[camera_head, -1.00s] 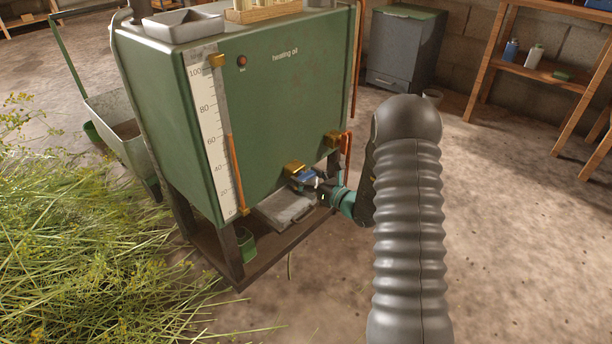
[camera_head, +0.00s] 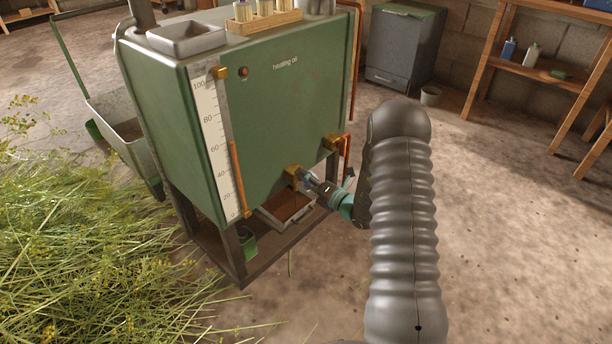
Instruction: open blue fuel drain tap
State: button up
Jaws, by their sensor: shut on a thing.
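The green heating oil tank (camera_head: 270,120) stands on a dark frame, with a brass drain tap (camera_head: 292,174) low on its front. The tap's blue handle (camera_head: 309,178) shows only as a small bit between the brass body and my gripper (camera_head: 314,183). My gripper is shut on the blue handle; its fingertips are small and partly hidden. A shallow metal tray (camera_head: 304,213) sits below the tap, and its inside looks reddish brown.
A white level scale (camera_head: 215,145) runs down the tank's left edge. A green cup (camera_head: 246,243) stands under the tank. Cut herbs (camera_head: 80,220) cover the left floor; the right floor is open.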

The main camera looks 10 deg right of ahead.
jog(key=m+p, duration=0.2)
jog(key=m, duration=0.3)
jog(key=shift+w+d+m, duration=0.1)
jog(key=shift+m, duration=0.3)
jog(key=shift+p, duration=0.3)
jog(key=o, duration=1)
jog(key=v, duration=1.2)
